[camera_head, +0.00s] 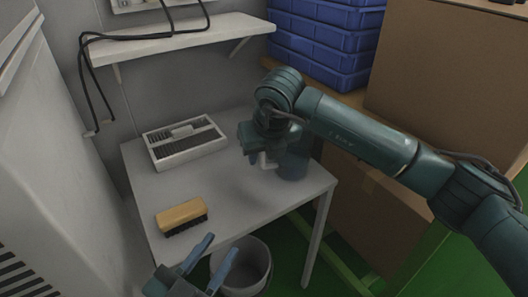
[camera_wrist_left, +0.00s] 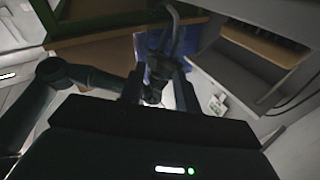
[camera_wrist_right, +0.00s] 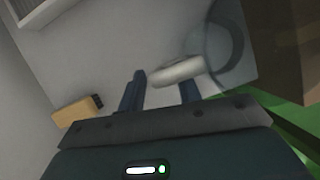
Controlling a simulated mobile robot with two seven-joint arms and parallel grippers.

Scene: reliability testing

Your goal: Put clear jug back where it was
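The clear jug (camera_head: 292,163) stands on the right part of the grey table, partly hidden behind my right gripper (camera_head: 262,160). It looks dark and see-through, with a pale handle on its left. In the right wrist view the jug (camera_wrist_right: 222,42) is at the upper right. Its pale handle (camera_wrist_right: 178,70) lies at the fingertips of my right gripper (camera_wrist_right: 161,88). Those fingers are apart; I cannot tell whether either touches the handle. My left gripper (camera_head: 208,258) is open and empty in front of the table, above a grey bin (camera_head: 248,272).
A wooden brush (camera_head: 182,215) lies at the table's front left. A white tray with dark slots (camera_head: 186,143) is at the back left. A shelf with cables (camera_head: 185,37) hangs above. Blue crates (camera_head: 325,45) and cardboard boxes (camera_head: 440,70) stand right. The table's middle is clear.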

